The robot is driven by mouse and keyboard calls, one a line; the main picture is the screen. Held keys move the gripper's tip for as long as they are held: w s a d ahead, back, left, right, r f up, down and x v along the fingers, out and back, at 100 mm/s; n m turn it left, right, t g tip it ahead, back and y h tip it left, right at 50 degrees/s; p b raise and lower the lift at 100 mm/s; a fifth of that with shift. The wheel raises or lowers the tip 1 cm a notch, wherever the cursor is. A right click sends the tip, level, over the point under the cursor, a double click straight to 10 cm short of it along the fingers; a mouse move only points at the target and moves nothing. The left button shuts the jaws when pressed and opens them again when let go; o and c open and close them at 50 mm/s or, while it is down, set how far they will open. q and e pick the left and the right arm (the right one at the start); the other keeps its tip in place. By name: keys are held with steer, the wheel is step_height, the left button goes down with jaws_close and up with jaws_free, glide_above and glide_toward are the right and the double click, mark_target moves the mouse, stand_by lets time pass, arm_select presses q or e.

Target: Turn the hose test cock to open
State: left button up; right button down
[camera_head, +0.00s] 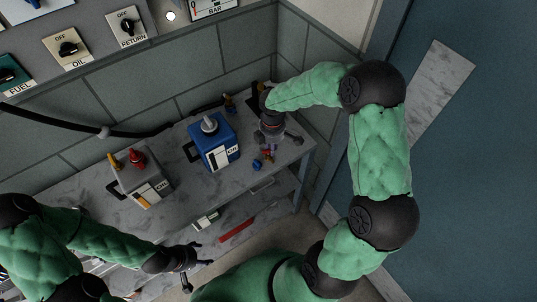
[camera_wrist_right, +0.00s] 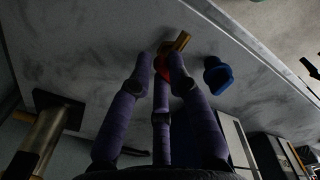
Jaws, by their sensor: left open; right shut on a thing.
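A small brass fitting (camera_wrist_right: 181,42) with a red part (camera_wrist_right: 162,66) sits at the fingertips of my right gripper (camera_wrist_right: 166,70) in the right wrist view. I take it to be the hose test cock; its open or shut marking cannot be read. The right gripper is shut on the red part, the fingers hiding much of it. In the head view my right gripper (camera_head: 268,148) reaches down at the right end of the bench, beside the blue tank (camera_head: 217,152). A blue piece (camera_head: 257,164) is close beside the fingertips. My left gripper (camera_head: 193,257) is open and empty, low in front of the bench.
The grey bench (camera_head: 185,190) also bears a grey tank (camera_head: 141,184) with a red cap. A black hose (camera_head: 70,127) runs along the wall. A red bar (camera_head: 236,231) lies below the bench front.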

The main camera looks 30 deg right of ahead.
steer(key=shift+s+a+f, duration=0.3)
steer(key=shift+s, duration=0.2)
steer(key=shift+n+p, duration=0.4)
steer(key=shift+p, duration=0.1)
steer(key=shift+w+n+p, duration=0.15)
steer(key=shift+n+p, duration=0.6)
steer(key=shift+n, duration=0.25)
steer(key=shift+w+r+n+p, duration=0.1)
steer(key=shift+n+p, duration=0.5)
steer(key=shift+p, duration=0.1)
steer(key=c, duration=1.2)
jaws_free()
steer(key=shift+w+r, duration=0.1)
